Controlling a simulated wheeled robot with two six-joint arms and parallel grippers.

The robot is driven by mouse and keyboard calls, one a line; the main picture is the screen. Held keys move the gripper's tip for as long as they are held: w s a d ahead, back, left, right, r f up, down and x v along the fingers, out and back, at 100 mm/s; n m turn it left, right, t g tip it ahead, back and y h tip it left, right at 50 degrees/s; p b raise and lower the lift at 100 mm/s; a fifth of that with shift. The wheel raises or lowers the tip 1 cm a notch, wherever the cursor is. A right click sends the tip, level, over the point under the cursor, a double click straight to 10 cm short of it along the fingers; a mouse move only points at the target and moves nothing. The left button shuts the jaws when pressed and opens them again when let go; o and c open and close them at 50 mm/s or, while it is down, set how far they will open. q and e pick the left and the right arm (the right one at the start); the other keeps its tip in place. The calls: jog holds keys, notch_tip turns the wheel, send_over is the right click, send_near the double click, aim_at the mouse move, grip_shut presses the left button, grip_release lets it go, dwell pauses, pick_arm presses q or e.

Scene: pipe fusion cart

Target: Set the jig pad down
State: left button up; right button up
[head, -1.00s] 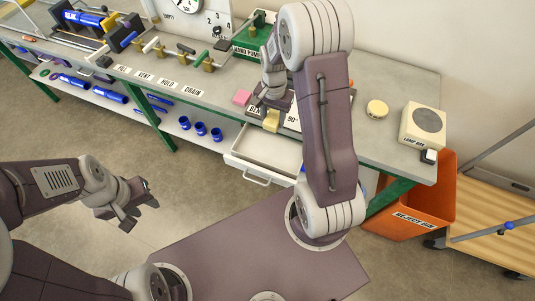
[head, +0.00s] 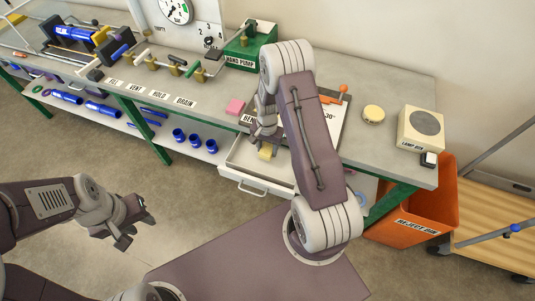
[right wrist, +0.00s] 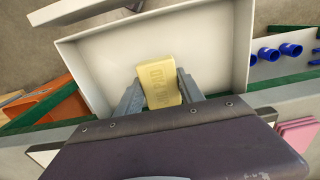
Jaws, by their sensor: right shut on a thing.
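The jig pad is a pale yellow block (head: 266,152) with lettering on its face, seen close up in the right wrist view (right wrist: 158,82). My right gripper (head: 264,146) is shut on it, with one finger on each side. It holds the pad over the open white drawer (head: 240,151), whose interior and walls also show in the right wrist view (right wrist: 215,42). I cannot tell whether the pad touches the drawer floor. My left gripper (head: 137,222) is open and empty, out over the floor to the left of the drawer.
The grey bench (head: 395,85) carries a pink block (head: 235,106), a green hand pump (head: 248,50), a yellow disc (head: 373,113) and a lamp box (head: 420,128). An orange reject bin (head: 420,205) stands at the right. Blue pipe pieces (head: 195,141) sit on the lower shelf.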

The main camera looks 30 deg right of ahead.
aim_at(267, 155)
jog(key=f, duration=0.4)
jog(key=shift+a, duration=0.2)
jog(key=shift+d+f, duration=0.1)
jog(key=shift+f, duration=0.1)
jog(key=o, duration=1.2)
jog(key=shift+f, duration=0.1)
